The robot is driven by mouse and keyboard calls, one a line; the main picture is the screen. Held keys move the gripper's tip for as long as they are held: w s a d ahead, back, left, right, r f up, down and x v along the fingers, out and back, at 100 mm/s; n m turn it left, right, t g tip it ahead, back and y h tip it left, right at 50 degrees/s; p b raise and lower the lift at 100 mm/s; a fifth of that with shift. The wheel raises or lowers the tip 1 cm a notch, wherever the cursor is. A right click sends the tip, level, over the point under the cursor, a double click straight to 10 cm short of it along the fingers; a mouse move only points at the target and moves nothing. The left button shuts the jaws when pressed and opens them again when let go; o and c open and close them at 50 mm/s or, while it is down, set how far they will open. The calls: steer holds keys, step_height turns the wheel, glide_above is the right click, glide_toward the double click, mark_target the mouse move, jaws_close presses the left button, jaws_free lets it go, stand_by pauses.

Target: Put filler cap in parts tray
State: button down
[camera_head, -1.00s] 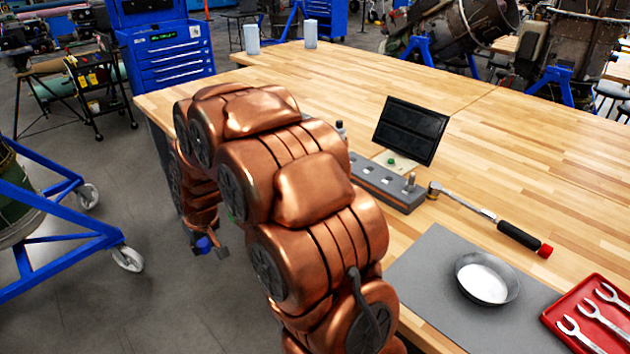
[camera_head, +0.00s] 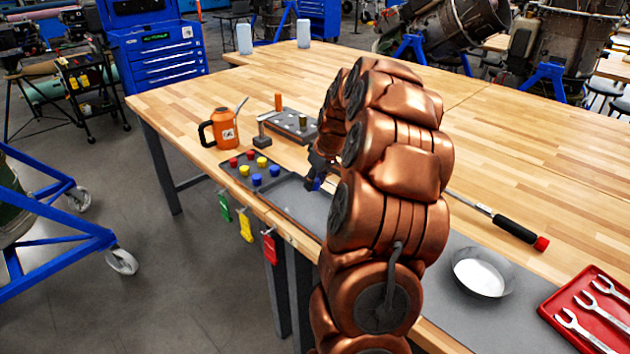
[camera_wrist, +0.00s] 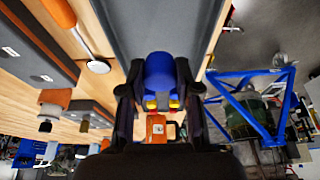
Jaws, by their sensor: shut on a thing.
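A blue cap, likely the filler cap (camera_wrist: 160,72), is between the fingers of my gripper (camera_wrist: 158,92) in the wrist view. The gripper is shut on it. In the head view my gripper (camera_head: 316,176) is at the near table edge, with the blue cap (camera_head: 314,185) at its tip. It is over or beside the empty grey section of a tray (camera_head: 295,203), partly hidden by my arm; I cannot tell its height. Several red, yellow and blue caps (camera_head: 258,180) stand in the tray's left section. A round metal dish (camera_head: 484,274) is on the grey mat at right.
An orange oil can (camera_head: 225,130) and a grey block with pegs (camera_head: 290,125) stand behind the tray. A torque wrench (camera_head: 515,230) and a red tray of wrenches (camera_head: 592,310) lie at right. Coloured tags (camera_head: 245,226) hang from the front edge.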

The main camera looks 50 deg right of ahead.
glide_above(313, 211)
steer(key=s, duration=0.1)
steer(key=shift+f+b, duration=0.3)
steer(key=shift+f, duration=3.1)
steer(key=shift+f+b, duration=0.4)
steer(key=shift+f, duration=0.3)
steer(key=shift+f+b, duration=0.35)
steer(key=c, duration=0.7)
jaws_free()
steer(key=shift+c, duration=0.2)
steer(key=shift+o, duration=0.8)
steer(key=shift+s+r, duration=0.1)
steer(key=shift+r, duration=0.05)
steer(key=shift+b+v, duration=0.7)
steer(key=shift+v, duration=2.65)
